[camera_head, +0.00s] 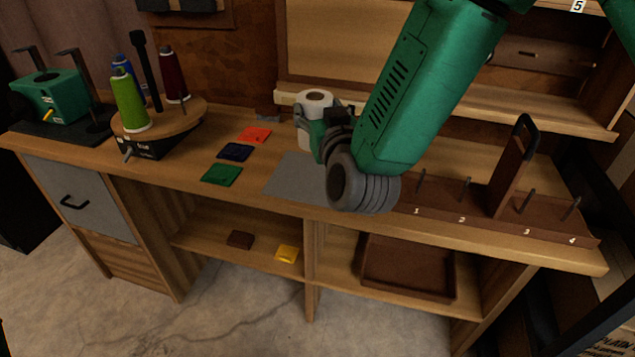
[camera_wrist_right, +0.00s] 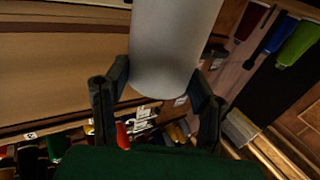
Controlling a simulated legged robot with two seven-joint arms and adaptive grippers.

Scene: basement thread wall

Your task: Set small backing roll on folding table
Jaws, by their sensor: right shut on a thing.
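The small backing roll (camera_head: 314,97) is white with a brown core and stands upright at the back of the wooden bench area. My right gripper (camera_head: 325,122) is shut on it from the near side. In the right wrist view the pale roll (camera_wrist_right: 175,45) sits between the two dark fingers (camera_wrist_right: 160,98). I cannot tell whether its base touches a surface. The wooden bench top (camera_head: 185,172) lies below; I cannot tell whether it is the folding table. My left gripper is not in view.
A grey mat (camera_head: 290,178) lies on the bench beside green, blue and orange squares. A round stand (camera_head: 190,112) with thread cones and a green device (camera_head: 50,95) are left. A brown pegged rack (camera_head: 480,220) is right. A shelf tray (camera_head: 405,270) sits below.

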